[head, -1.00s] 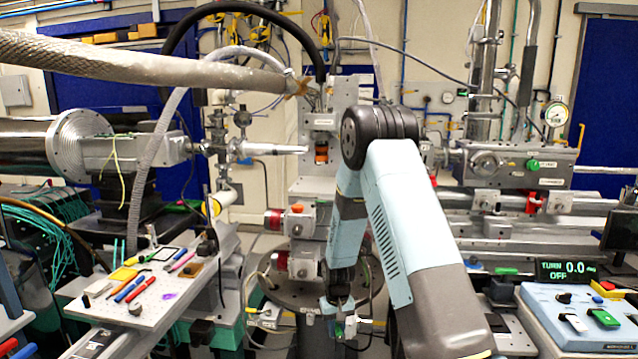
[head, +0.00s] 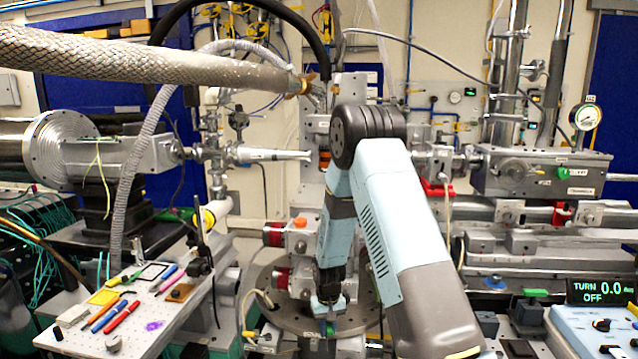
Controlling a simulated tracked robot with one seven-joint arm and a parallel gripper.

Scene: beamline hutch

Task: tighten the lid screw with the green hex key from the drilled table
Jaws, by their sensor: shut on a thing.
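My gripper (head: 327,306) hangs low in the middle of the head view, pointing down at the end of my arm. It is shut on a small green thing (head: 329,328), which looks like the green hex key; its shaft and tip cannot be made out. It is over the front part of a round metal flange (head: 285,325). The lid screw cannot be made out at this size. The drilled table (head: 172,318) is at lower left, well to the left of my gripper, with several pens and small tools on it. The display (head: 598,291) reads TURN 0.0, OFF.
A braided hose (head: 150,62) crosses the upper left. A vacuum pipe with a flange (head: 62,150) stands at left. A blue control box (head: 575,330) is at lower right. A thin dark stand (head: 203,235) rises at the drilled table's right edge. Cables hang near the flange.

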